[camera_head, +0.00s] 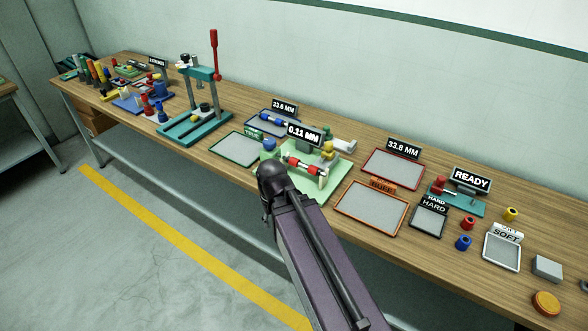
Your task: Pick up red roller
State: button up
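The red roller (313,168) is a pale shaft with red sections. It lies across a light green gauge fixture (327,187) under a sign reading 0.11 MM. My arm comes up from the bottom of the picture, and its dark joint (273,179) appears just left of and in front of the fixture. My gripper's fingers do not show, so I cannot see whether they are open or shut. Nothing is seen gripping the roller.
A blue-ended roller lies in a tray behind, under a 33.6 MM sign (285,106). Empty trays include a green-rimmed one (234,149), a red-rimmed one (392,170) and an orange-rimmed one (371,210). A teal press (195,127) stands left. Small spools lie right.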

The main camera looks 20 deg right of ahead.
aim_at(295, 162)
jog(key=u, duration=0.15)
jog(key=k, duration=1)
jog(key=z, duration=1.25)
jog(key=i, duration=1)
jog(key=u, duration=0.05)
